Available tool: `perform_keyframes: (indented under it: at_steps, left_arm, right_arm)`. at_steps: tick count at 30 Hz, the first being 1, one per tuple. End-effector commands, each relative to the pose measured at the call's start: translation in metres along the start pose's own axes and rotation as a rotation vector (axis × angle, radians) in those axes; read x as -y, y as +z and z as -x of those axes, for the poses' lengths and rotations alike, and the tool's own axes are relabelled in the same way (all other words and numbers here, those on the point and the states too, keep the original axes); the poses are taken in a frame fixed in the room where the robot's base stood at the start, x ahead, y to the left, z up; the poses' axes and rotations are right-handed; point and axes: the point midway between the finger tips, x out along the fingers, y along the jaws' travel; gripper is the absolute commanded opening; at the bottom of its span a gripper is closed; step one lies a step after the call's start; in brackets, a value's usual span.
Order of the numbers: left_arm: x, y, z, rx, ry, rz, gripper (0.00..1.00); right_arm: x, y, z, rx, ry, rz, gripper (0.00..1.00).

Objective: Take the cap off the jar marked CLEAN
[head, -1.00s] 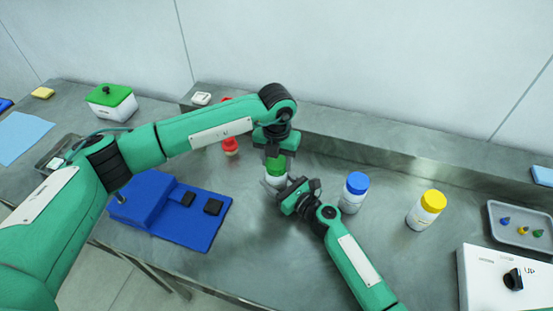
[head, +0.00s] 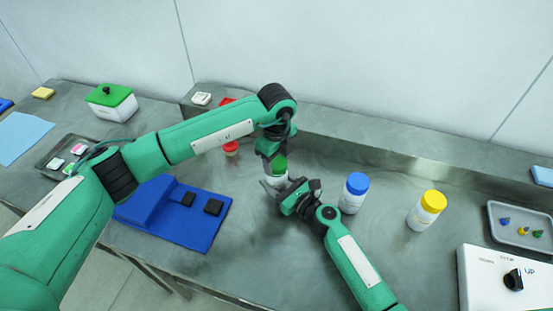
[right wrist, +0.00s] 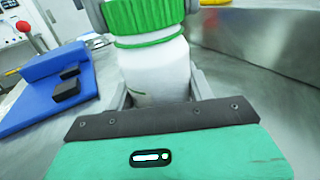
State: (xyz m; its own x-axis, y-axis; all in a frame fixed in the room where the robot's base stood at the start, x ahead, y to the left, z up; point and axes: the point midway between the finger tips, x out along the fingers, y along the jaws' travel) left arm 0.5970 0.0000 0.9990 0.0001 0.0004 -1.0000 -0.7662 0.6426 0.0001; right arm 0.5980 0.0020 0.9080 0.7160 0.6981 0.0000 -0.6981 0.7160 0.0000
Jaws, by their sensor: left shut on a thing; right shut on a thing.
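A white jar with a green cap stands between my two grippers; its body (right wrist: 155,75) fills the middle of the right wrist view, and it also shows in the head view (head: 277,180). I cannot read its marking. My right gripper (right wrist: 160,90) is shut on the jar's body from the side. My left gripper (head: 272,160) comes down from above and is shut on the green cap (right wrist: 145,15). A thin green ring (right wrist: 150,40) shows below the cap around the jar's neck. The cap's top is hidden.
A blue-capped jar (head: 354,193) and a yellow-capped jar (head: 426,210) stand to the right. A red-capped jar (head: 231,149) stands behind my left arm. A blue stand (head: 190,225) lies to the left, a white box with a knob (head: 490,275) at front right.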

Motion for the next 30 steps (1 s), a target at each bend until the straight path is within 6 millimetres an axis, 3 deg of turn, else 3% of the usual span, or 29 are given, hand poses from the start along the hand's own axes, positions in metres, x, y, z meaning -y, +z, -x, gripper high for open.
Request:
perform_keyframes:
  at_steps: [14,30]
  left_arm:
    - [0.0,0.0,0.001,0.001,-0.001,-0.002,0.24]
    - [0.0,0.0,0.019,0.0,-0.001,-0.003,0.24]
  right_arm:
    - [0.0,0.0,0.0,0.0,-0.001,0.0,0.0]
    - [0.001,0.0,0.0,0.0,-0.001,0.0,0.0]
